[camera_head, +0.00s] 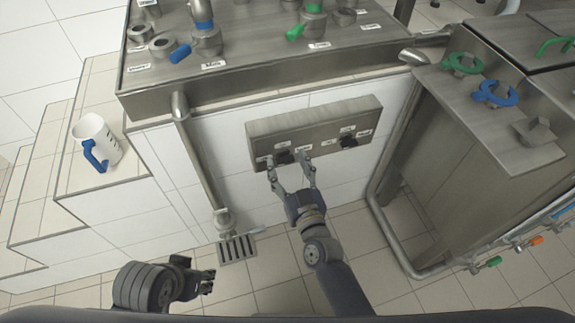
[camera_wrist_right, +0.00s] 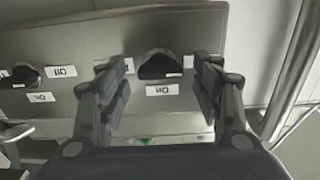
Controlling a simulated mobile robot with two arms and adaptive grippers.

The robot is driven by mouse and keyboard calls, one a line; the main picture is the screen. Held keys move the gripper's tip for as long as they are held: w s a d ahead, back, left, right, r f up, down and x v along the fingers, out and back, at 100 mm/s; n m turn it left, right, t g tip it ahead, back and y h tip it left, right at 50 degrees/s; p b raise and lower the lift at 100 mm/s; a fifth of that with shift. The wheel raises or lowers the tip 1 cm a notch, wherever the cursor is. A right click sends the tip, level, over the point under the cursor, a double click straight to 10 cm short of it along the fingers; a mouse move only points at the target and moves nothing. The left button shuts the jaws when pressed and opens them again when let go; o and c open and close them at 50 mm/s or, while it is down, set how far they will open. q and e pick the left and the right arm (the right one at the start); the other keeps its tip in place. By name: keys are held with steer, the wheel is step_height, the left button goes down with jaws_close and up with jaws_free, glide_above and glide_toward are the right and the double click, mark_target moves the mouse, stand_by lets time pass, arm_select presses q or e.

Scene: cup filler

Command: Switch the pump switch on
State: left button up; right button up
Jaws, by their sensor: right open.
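A metal switch panel (camera_head: 318,122) on the tiled wall carries two dark rotary knobs, a left knob (camera_head: 283,157) and a right knob (camera_head: 348,141). My right gripper (camera_head: 289,165) is open at the left knob, with one finger on each side. In the right wrist view, this knob (camera_wrist_right: 160,64) shows between the fingers, with visible gaps to both. The other knob (camera_wrist_right: 22,76) is at the left there, beside upside-down "Off" and "On" labels. I cannot read which knob is the pump switch. My left gripper (camera_head: 207,278) is low at the left, away from the panel.
A metal counter (camera_head: 245,75) with blue- and green-handled valves overhangs the panel. A white mug (camera_head: 100,138) with a blue handle stands on a tiled ledge at left. A drain pipe (camera_head: 203,165) runs left of the panel. A metal cabinet (camera_head: 440,170) and bent pipe are at right.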

arm_select(q)
steer(key=shift+s+r, duration=0.1)
steer(key=shift+r, duration=0.2)
arm_select(e)
steer(key=shift+w+a, duration=0.15)
steer(key=shift+w, duration=0.2)
steer(key=c, duration=1.1)
steer(key=shift+o, duration=0.2)
